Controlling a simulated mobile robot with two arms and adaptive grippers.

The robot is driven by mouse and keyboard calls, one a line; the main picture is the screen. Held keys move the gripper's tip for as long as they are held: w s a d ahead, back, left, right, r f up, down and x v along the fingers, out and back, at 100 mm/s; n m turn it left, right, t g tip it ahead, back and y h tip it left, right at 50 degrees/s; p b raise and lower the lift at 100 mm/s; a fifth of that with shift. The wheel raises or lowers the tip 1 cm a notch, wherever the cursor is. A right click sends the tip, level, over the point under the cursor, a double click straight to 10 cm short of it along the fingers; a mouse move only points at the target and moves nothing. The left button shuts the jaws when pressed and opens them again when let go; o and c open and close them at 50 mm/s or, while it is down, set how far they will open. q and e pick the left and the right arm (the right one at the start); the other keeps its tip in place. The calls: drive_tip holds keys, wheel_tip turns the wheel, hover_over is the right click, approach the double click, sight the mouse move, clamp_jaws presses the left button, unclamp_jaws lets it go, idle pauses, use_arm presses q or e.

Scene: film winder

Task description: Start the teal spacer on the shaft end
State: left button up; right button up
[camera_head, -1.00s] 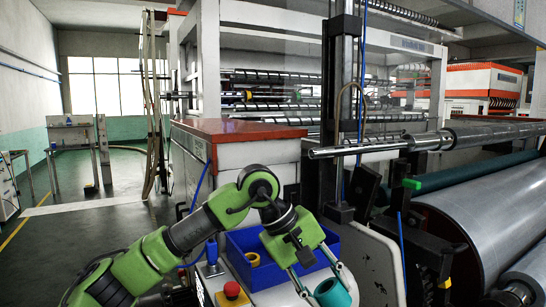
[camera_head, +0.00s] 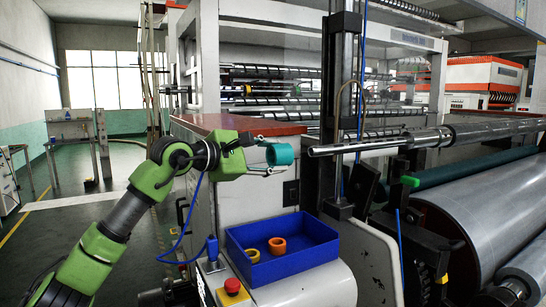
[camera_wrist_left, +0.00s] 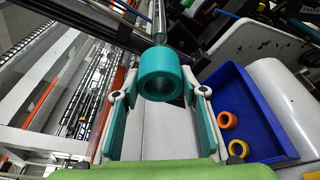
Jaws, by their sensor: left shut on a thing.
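The teal spacer (camera_head: 281,154) is held in my left gripper (camera_head: 269,156), level with the bare metal shaft end (camera_head: 325,150). In the head view a small gap shows between the spacer's right side and the shaft tip. In the left wrist view the spacer (camera_wrist_left: 160,60) sits between the fingertips of my left gripper (camera_wrist_left: 160,93), its open bore facing the camera. The shaft (camera_wrist_left: 159,22) shows beyond it, roughly in line. The spacer hides the shaft tip there, so I cannot tell exact alignment. My right gripper is not in view.
A blue bin (camera_head: 285,262) below holds an orange ring (camera_head: 277,245) and a yellow ring (camera_head: 252,255). A red button (camera_head: 232,286) is at its left. A dark vertical post (camera_head: 340,100) stands just behind the shaft. Large rollers (camera_head: 470,215) lie at the right.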

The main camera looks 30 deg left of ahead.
sight(288, 154)
use_arm(q)
drive_tip(key=shift+w+d+r+p, duration=0.1)
drive_tip(key=shift+w+d+p, duration=0.15)
drive_tip(key=shift+p, duration=0.2)
drive_tip(key=x, duration=0.1)
drive_tip(key=p+x, duration=0.2)
drive_tip(key=shift+w+d+r, duration=0.2)
drive_tip(key=shift+d, duration=0.2)
drive_tip(key=shift+w+d+f+p, duration=0.1)
drive_tip(key=shift+w+d+p, duration=0.25)
drive_tip(key=shift+w, duration=0.15)
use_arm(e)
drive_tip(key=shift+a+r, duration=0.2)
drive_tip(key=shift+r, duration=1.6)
use_arm(q)
drive_tip(key=shift+w, duration=0.1)
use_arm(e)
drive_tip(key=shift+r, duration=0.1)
use_arm(q)
drive_tip(key=shift+w+d+p, duration=0.65)
drive_tip(key=shift+w+p, duration=0.1)
drive_tip(key=shift+w, duration=0.25)
drive_tip(key=shift+w+d+p, duration=0.4)
drive_tip(key=shift+w, duration=0.3)
drive_tip(key=shift+w+d+p, duration=0.4)
drive_tip(key=shift+w, duration=0.3)
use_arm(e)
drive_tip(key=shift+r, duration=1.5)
